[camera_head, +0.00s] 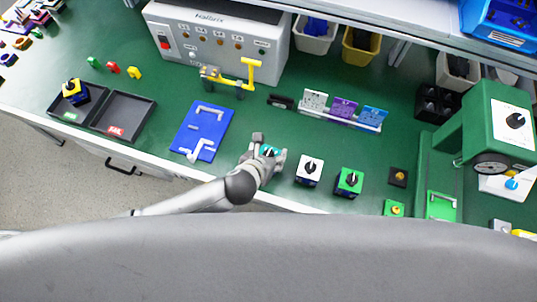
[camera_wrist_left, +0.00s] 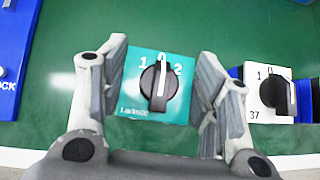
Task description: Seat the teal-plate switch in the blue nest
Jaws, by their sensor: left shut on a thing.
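The teal-plate switch (camera_wrist_left: 135,88) has a black knob with a white pointer and the marks 1, 0 and 2. A little teal also shows between the fingers in the head view (camera_head: 270,150). My left gripper (camera_head: 269,147) is shut on this switch, with one finger on each side of it in the left wrist view (camera_wrist_left: 160,70). I cannot tell whether the switch is lifted off the table. The blue nest (camera_head: 214,138) is a blue plate with a pale bracket and lever, left of the gripper. My right gripper is not in view.
A white-plate switch (camera_head: 309,170) and a green-plate switch (camera_head: 349,182) stand to the right. Two dark trays (camera_head: 145,118) lie left of the nest. A yellow fixture (camera_head: 242,82) and a grey box (camera_head: 215,35) stand behind. Green tabletop is clear between nest and gripper.

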